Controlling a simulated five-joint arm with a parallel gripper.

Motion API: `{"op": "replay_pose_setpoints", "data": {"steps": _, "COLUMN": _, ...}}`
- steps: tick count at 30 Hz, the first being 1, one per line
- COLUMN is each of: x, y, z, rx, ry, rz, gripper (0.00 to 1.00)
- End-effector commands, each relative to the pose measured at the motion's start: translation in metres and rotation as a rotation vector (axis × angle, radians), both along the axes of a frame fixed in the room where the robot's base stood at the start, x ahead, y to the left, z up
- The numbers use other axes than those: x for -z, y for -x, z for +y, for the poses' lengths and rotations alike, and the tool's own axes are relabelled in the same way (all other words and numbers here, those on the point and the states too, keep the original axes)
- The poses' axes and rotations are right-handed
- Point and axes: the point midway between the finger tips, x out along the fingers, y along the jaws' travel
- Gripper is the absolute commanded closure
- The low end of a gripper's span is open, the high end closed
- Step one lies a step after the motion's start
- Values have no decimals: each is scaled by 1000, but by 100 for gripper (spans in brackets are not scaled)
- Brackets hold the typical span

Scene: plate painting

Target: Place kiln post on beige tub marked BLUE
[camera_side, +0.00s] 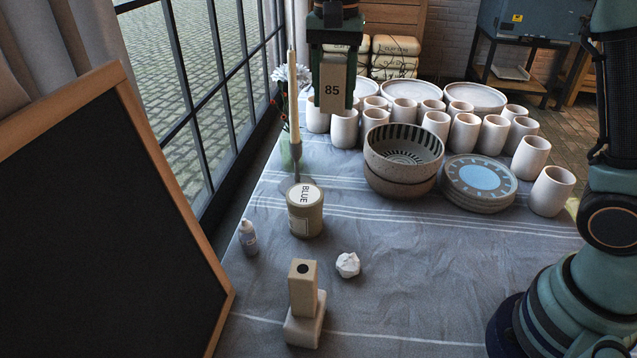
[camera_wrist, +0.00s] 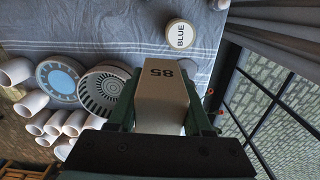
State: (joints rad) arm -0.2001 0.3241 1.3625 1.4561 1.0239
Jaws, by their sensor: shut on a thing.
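The kiln post (camera_side: 332,92), a beige block marked 85, is held upright between the fingers of my gripper (camera_side: 334,104). In the wrist view the post (camera_wrist: 163,90) fills the space between both fingers. The beige tub (camera_side: 305,222) has a white lid marked BLUE and stands on the cloth-covered table. My gripper and the post are raised well above the table, higher in the side picture than the tub and clear of it. The tub's lid (camera_wrist: 180,34) shows beyond the post in the wrist view, with nothing on it.
A candle (camera_side: 293,100) in a holder stands behind the tub. A small bottle (camera_side: 248,238), a crumpled white lump (camera_side: 347,265) and another beige block (camera_side: 303,287) on a white base stand nearby. Stacked bowls (camera_side: 401,180), plates (camera_side: 478,196) and several cups (camera_side: 530,157) fill the back right.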

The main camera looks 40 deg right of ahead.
Motion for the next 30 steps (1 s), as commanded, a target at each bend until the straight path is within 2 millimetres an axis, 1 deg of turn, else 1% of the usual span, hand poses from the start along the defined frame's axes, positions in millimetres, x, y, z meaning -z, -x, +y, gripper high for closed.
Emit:
{"op": "replay_pose_setpoints", "data": {"steps": 1, "x": -5, "y": -6, "z": 11, "rx": -11, "ry": -1, "rz": -2, "gripper": 100}}
{"op": "replay_pose_setpoints", "data": {"steps": 6, "x": -19, "y": -17, "z": 36, "rx": -30, "ry": -1, "rz": -2, "gripper": 100}}
{"op": "replay_pose_setpoints", "data": {"steps": 11, "x": -24, "y": -20, "z": 48, "rx": -37, "ry": 0, "rz": -1, "gripper": 100}}
{"op": "replay_pose_setpoints", "data": {"steps": 14, "x": -18, "y": -21, "z": 50, "rx": -39, "ry": 0, "rz": 1, "gripper": 100}}
{"op": "replay_pose_setpoints", "data": {"steps": 17, "x": 0, "y": -20, "z": 50, "rx": -39, "ry": 1, "rz": 3, "gripper": 100}}
{"op": "replay_pose_setpoints", "data": {"steps": 27, "x": 84, "y": -20, "z": 49, "rx": -38, "ry": 1, "rz": 4, "gripper": 100}}
{"op": "replay_pose_setpoints", "data": {"steps": 30, "x": 105, "y": -20, "z": 50, "rx": -38, "ry": 1, "rz": 2, "gripper": 100}}
